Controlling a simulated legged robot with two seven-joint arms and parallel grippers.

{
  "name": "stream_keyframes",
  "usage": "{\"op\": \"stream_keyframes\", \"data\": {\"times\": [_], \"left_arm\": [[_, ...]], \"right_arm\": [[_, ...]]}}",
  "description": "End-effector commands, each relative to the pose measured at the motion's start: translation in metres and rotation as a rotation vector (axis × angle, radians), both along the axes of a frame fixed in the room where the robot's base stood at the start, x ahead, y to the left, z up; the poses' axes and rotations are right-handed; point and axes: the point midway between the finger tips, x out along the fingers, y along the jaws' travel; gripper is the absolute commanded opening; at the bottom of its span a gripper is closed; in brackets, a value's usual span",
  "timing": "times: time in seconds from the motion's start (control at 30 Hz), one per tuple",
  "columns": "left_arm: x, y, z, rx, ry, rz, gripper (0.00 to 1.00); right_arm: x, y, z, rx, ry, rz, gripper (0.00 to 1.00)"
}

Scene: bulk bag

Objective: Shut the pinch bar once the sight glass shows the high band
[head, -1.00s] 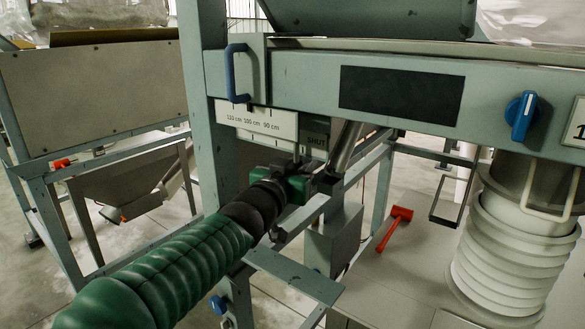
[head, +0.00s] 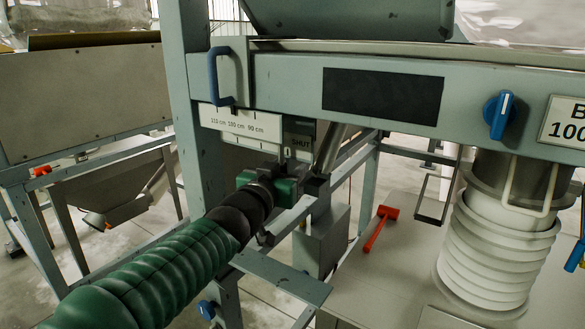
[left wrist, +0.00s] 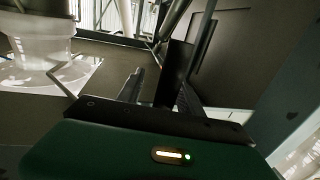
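I cannot tell for sure which part is the pinch bar. A dark, blank panel (head: 383,96) is on the front beam; no band shows on it. My right gripper is out of view.
A blue knob (head: 499,114) and a white ribbed spout (head: 490,255) are at right. A red hammer (head: 381,228) lies on the pale surface below. Frame rails surround the gripper.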

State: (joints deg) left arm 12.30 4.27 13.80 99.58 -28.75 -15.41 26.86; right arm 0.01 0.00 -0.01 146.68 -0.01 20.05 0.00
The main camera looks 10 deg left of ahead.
Motion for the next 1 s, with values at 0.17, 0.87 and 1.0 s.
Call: {"op": "stream_keyframes", "data": {"times": [0.17,0.87,1.0], "left_arm": [[-0.002,0.000,0.001,0.001,0.000,0.001,0.43],[-0.143,0.025,0.010,-0.003,0.007,0.001,0.43],[-0.157,0.028,0.005,-0.002,0.005,0.001,0.43]], "right_arm": [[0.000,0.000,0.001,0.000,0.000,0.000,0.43],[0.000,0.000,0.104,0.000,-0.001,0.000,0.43],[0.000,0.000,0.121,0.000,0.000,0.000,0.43]]}}
